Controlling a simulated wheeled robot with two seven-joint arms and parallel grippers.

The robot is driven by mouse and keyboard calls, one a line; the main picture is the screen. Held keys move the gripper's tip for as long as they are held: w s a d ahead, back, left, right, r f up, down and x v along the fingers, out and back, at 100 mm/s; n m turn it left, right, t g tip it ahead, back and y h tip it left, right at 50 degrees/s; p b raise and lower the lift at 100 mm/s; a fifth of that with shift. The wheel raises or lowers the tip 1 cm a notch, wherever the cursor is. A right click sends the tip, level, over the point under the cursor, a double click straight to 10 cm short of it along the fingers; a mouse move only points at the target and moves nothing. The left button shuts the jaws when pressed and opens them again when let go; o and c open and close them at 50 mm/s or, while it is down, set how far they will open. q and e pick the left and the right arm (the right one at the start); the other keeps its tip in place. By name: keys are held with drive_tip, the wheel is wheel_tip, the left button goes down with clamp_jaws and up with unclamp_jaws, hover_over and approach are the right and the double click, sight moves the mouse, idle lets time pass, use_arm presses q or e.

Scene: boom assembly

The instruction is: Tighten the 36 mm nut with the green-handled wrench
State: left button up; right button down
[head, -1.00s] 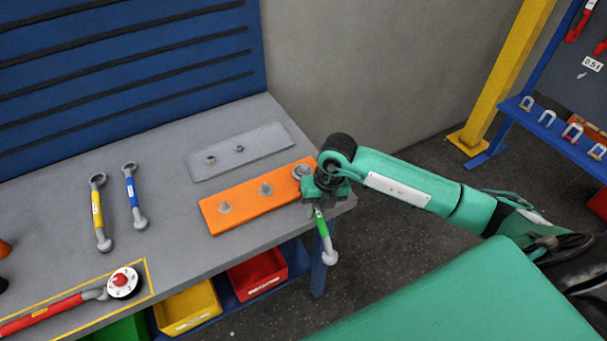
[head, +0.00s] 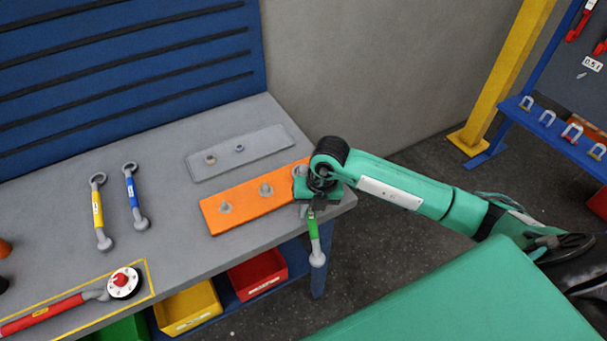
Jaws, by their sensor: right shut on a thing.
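The green-handled wrench (head: 313,230) is in my right gripper (head: 314,204), which is shut on it at the right end of the orange plate (head: 248,210). Its handle hangs out past the bench's front edge, with the grey free end low. The wrench's other end is at the plate's right end, mostly hidden behind the gripper. Two nuts show on the plate, a left nut (head: 225,208) and a middle nut (head: 266,190). Whether the wrench sits around a nut at the right end I cannot tell. My left gripper is not in view.
A yellow-handled wrench (head: 97,210) and a blue-handled wrench (head: 134,195) lie on the grey bench (head: 170,240). A grey plate (head: 240,165) lies behind the orange one. A red torque tool (head: 60,306) lies front left. Yellow (head: 188,308) and red (head: 258,274) bins sit below.

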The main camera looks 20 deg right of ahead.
drive_tip(key=shift+a, duration=0.1)
idle(0.3)
drive_tip(key=shift+w+a+m, duration=0.2)
drive_tip(key=shift+a+m, duration=0.2)
drive_tip(key=shift+a+r, duration=0.1)
drive_tip(key=shift+a, duration=0.05)
drive_tip(key=shift+w+a+m, duration=0.15)
drive_tip(key=shift+a+m, duration=0.15)
idle(0.5)
drive_tip(key=shift+w+a, duration=0.1)
drive_tip(key=shift+a, duration=0.2)
drive_tip(key=shift+w+a+m, duration=0.1)
drive_tip(key=shift+m, duration=0.3)
drive_tip(key=shift+w+a+m, duration=0.2)
drive_tip(key=shift+a+m, duration=0.1)
drive_tip(key=shift+a, duration=0.1)
